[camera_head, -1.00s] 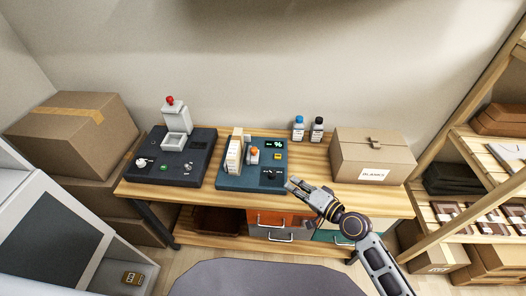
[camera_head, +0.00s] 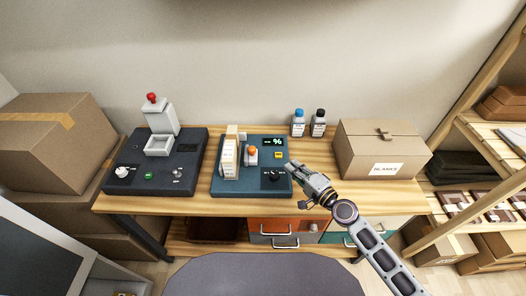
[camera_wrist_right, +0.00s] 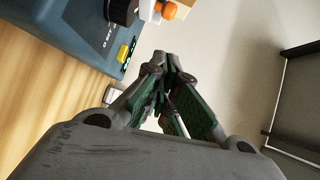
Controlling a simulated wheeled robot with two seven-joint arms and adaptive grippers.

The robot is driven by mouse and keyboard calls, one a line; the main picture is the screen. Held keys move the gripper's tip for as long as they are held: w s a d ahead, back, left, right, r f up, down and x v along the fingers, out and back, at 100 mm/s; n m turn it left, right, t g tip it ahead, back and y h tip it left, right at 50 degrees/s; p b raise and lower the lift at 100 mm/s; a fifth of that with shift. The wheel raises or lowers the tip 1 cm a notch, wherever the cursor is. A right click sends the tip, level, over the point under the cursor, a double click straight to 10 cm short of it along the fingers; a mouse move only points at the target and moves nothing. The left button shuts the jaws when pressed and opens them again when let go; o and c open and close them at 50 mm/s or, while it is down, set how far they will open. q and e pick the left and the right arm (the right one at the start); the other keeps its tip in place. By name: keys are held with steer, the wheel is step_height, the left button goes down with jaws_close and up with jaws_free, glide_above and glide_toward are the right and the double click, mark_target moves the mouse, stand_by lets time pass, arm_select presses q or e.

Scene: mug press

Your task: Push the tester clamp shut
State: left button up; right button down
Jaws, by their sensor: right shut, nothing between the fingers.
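The tester (camera_head: 231,187) is a dark blue box in the middle of the bench, with a green-lit % display, a yellow button and a black knob (camera_head: 275,176). Its clamp (camera_head: 251,155) looks like a small white block with an orange knob; whether it is open or shut I cannot tell. The orange knob also shows at the top of the right wrist view (camera_wrist_right: 170,11). My right gripper (camera_head: 290,166) is shut and empty, just off the tester's right edge, right of the clamp and apart from it. My left gripper is not in view.
A white and wood upright piece (camera_head: 230,155) stands on the tester, left of the clamp. A dark press (camera_head: 185,160) with a red knob is to the left. Two bottles (camera_head: 318,124) and a cardboard box (camera_head: 380,150) stand right. Bare wood lies between tester and box.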

mark_target(251, 153)
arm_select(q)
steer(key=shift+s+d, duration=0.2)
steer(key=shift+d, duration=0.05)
arm_select(e)
steer(key=shift+w, duration=0.15)
steer(key=shift+p+x, duration=0.4)
steer(key=shift+x, duration=1.45)
steer(key=shift+p+x, duration=0.45)
steer(key=shift+x, duration=2.2)
steer(key=a, duration=0.1)
steer(key=w+a+p, duration=0.1)
steer(key=a, duration=0.1)
steer(key=shift+a+f, duration=0.1)
steer(key=shift+f, duration=0.05)
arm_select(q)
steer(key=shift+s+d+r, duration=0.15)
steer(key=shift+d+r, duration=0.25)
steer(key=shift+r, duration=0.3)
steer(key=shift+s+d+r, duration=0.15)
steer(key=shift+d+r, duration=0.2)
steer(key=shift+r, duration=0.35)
arm_select(e)
steer(key=shift+w+a+f, duration=0.1)
steer(key=shift+a+f, duration=0.05)
steer(key=shift+a, duration=0.45)
